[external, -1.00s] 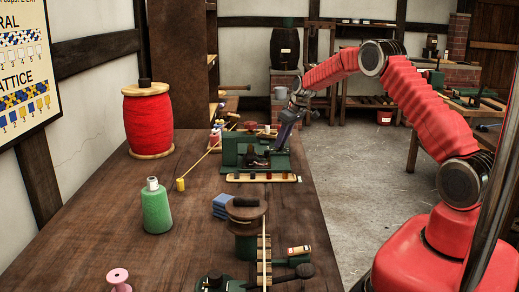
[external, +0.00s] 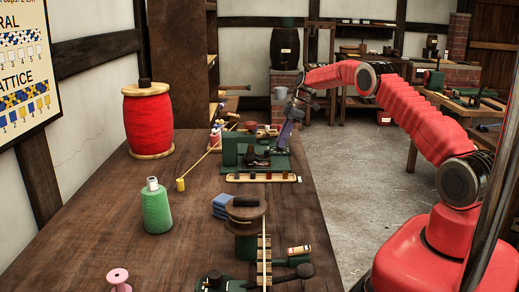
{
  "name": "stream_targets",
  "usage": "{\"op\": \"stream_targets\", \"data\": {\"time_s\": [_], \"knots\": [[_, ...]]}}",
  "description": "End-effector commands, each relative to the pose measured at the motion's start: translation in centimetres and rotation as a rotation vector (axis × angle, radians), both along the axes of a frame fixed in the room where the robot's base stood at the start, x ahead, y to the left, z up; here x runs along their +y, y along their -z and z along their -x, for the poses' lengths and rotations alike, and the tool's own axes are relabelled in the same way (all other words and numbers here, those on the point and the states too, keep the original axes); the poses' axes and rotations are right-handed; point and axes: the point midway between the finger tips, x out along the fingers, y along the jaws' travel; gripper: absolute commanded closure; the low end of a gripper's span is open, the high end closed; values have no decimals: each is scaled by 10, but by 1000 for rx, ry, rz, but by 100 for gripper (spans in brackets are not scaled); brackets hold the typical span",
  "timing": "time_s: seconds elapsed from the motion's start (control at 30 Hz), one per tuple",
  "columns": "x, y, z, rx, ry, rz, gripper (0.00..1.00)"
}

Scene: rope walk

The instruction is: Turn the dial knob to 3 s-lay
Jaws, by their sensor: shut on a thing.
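A green machine (external: 230,149) stands on the wooden bench, with dark metal parts (external: 256,157) on its front. My gripper (external: 284,137) reaches down at the machine's right end, its fingers slanting down and left. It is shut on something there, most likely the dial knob. The knob itself is hidden behind the fingers and too small to make out. The dial's marks, including 3 s-lay, cannot be read from this view.
A strip with coloured pegs (external: 262,178) lies before the machine. A yellow-ended cord (external: 181,184) slants behind. Open floor lies right.

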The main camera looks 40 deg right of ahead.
Motion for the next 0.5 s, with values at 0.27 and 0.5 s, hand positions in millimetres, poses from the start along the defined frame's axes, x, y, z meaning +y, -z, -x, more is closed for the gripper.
{"op": "stream_targets", "data": {"time_s": [0.27,0.5], "knots": [[-2,0,-1,-1,-132,1,98],[-2,1,-2,-1,-215,1,98]]}}
